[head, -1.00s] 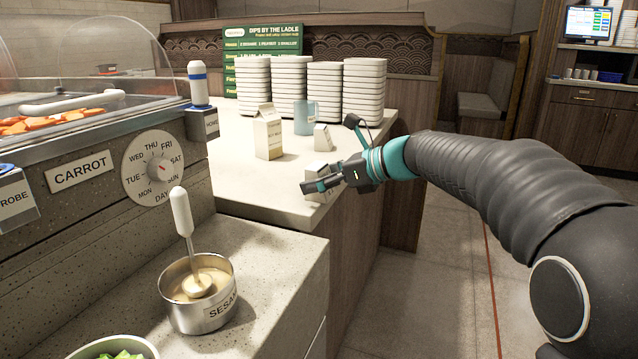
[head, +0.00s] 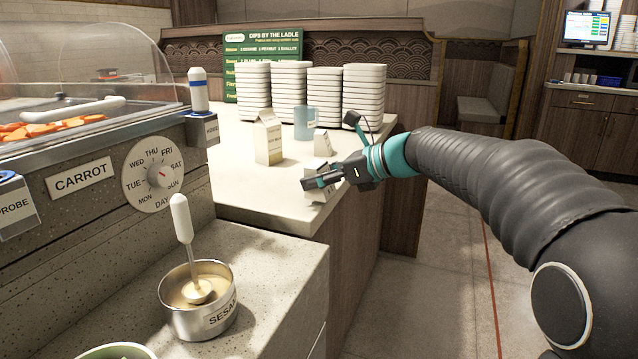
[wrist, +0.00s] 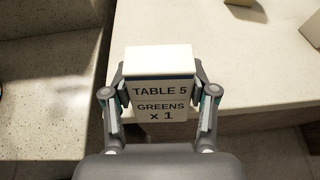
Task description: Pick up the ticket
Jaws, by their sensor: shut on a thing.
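The ticket (wrist: 160,92) is a white tent-like card reading "TABLE 5 GREENS x 1". In the wrist view it sits between both fingers of my gripper (wrist: 161,100), which touch its left and right sides. In the head view my gripper (head: 318,184) is at the front right corner of the counter. The ticket (head: 318,170) shows there partly hidden behind the fingers. I cannot tell whether it touches the counter top.
A second white card (head: 323,144), a milk carton (head: 268,140) and a blue cup (head: 305,122) stand farther back on the counter (head: 265,205). Stacked white plates (head: 363,95) are behind them. A sesame pot (head: 198,308) with a ladle stands at the lower left.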

